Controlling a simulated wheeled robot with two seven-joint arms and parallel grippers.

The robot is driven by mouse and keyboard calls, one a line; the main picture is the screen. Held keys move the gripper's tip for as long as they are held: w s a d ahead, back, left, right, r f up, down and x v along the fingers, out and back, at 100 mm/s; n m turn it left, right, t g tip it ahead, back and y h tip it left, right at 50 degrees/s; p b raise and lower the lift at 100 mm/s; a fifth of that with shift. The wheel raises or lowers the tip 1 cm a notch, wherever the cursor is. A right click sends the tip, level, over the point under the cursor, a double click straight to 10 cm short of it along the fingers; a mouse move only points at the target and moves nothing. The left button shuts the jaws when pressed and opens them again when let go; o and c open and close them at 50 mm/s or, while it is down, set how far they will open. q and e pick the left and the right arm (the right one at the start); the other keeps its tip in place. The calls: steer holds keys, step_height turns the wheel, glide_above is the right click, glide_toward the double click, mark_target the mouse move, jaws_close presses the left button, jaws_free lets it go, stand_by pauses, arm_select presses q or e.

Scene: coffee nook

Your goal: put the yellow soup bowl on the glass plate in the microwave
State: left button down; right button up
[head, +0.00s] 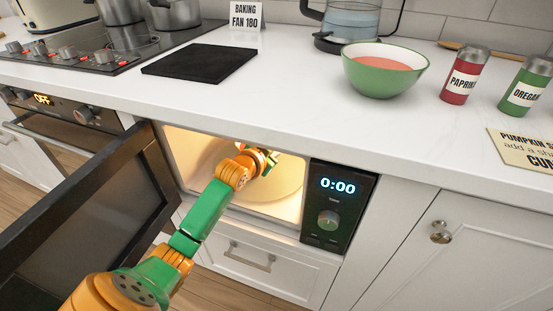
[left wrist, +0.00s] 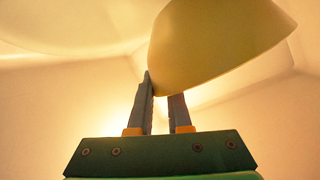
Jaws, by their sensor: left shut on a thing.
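The yellow soup bowl (left wrist: 215,45) fills the top of the left wrist view, tilted in the picture. My left gripper (left wrist: 163,88) is shut on its edge, with one finger in front of the wall and the other partly hidden behind it. In the head view my left arm reaches into the open, lit microwave (head: 340,207), and my left gripper (head: 268,158) is inside; I cannot make out the bowl there. The round glass plate (head: 287,192) shows on the microwave floor, partly covered by my arm. I cannot tell whether the bowl touches it. My right gripper is out of view.
The microwave door (head: 100,215) stands open to the left, beside my arm. The counter edge runs just above the opening. On the counter are a green bowl of soup (head: 385,78), a paprika shaker (head: 464,77), an oregano shaker (head: 525,88) and a black board (head: 199,64).

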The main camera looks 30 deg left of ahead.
arm_select(q)
step_height(320, 180, down, 3)
steer(key=shift+s+f+b, duration=0.1)
steer(key=shift+b, duration=0.45)
steer(key=c, duration=0.8)
jaws_free()
steer(key=shift+c, duration=0.2)
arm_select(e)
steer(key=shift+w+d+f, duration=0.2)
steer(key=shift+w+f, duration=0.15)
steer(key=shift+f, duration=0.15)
arm_select(q)
steer(key=shift+s, duration=0.2)
steer(key=p+v, duration=0.3)
steer(key=v, duration=0.7)
steer(key=shift+s+d+r+p, duration=0.1)
steer(key=shift+s+r+p, duration=0.1)
steer(key=shift+p, duration=0.15)
steer(key=shift+s+d+r, duration=0.1)
steer(key=shift+s+r, duration=0.1)
steer(key=shift+s, duration=0.35)
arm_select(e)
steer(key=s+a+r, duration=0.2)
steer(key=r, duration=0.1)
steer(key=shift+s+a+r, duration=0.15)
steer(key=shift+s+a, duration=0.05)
